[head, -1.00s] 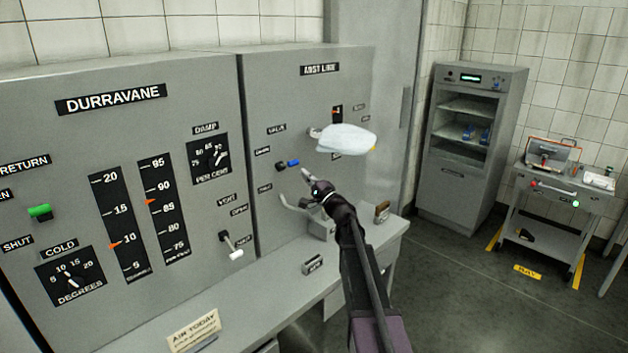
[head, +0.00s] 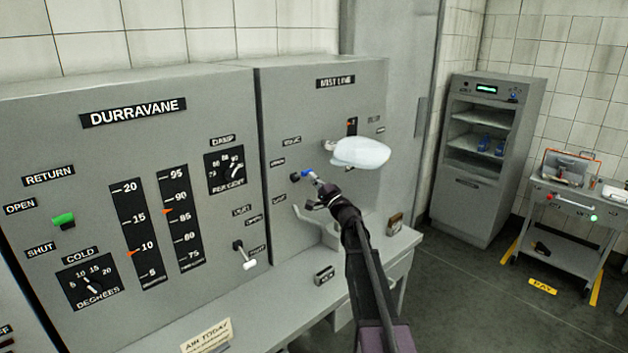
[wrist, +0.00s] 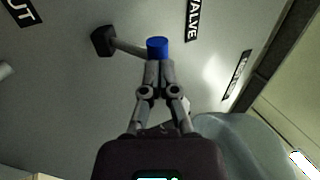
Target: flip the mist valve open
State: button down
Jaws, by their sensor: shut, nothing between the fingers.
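The mist valve (head: 295,177) is on the right cabinet panel, under the MIST LINE label. Its lever has a dark pivot and a blue tip (head: 307,174) that points right. In the wrist view the grey rod runs from the dark pivot (wrist: 103,41) to the blue cap (wrist: 157,47). My gripper (head: 317,181) is shut and empty, just right of and below the blue tip in the head view. In the wrist view my fingertips (wrist: 159,67) meet right at the cap; I cannot tell whether they touch it.
A pale rounded object (head: 361,152) sticks out of the panel above and right of my gripper. A grey curved hook (head: 304,216) is below the valve. A grey counter (head: 290,292) runs underneath. A shelf cabinet (head: 488,160) and a cart (head: 575,215) stand at right.

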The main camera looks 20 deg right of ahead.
jog(key=shift+w+r, duration=0.3)
jog(key=shift+r, duration=0.05)
jog(key=r+b+v, duration=0.1)
jog(key=b+v, duration=0.3)
jog(key=v, duration=1)
jog(key=shift+s+r, duration=0.15)
jog(key=shift+s, duration=0.5)
jog(key=shift+d, duration=0.1)
